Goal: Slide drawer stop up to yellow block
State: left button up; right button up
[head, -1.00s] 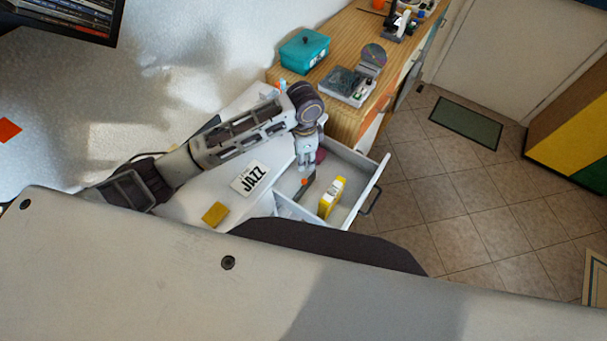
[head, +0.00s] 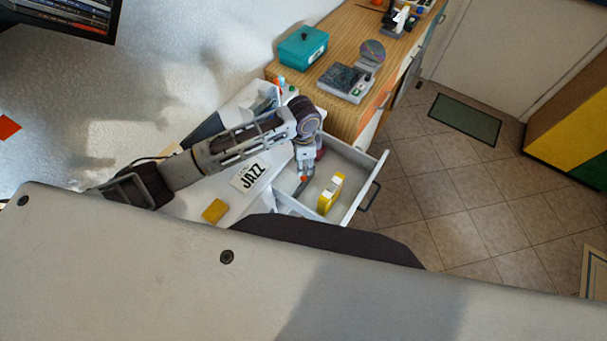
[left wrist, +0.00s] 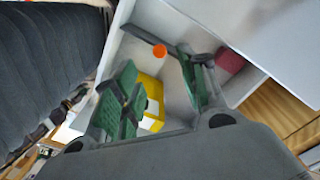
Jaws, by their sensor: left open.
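The open drawer (head: 354,160) holds the yellow block (head: 331,194), which has a white patch and also shows between my fingers in the left wrist view (left wrist: 151,86). The drawer stop is a thin dark strip (head: 299,190) with an orange knob (head: 304,179); it stands to the left of the block with a gap between them. The wrist view shows its dark strip (left wrist: 137,33) and orange knob (left wrist: 159,50) beyond my fingertips. My left gripper (head: 305,173) is open, low over the drawer at the stop, partly hiding it. Contact cannot be told. My right gripper is not in view.
A dark red object (left wrist: 229,62) lies in the drawer beside my gripper. A divider (head: 292,206) borders the drawer's near side. A JAZZ card (head: 250,176) and a mustard-yellow block (head: 214,211) lie on the white top. A teal box (head: 303,47) stands on the wooden counter.

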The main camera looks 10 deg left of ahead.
aim_at(303, 178)
pick_arm(q)
jog(key=shift+f, duration=4.3)
grip_shut()
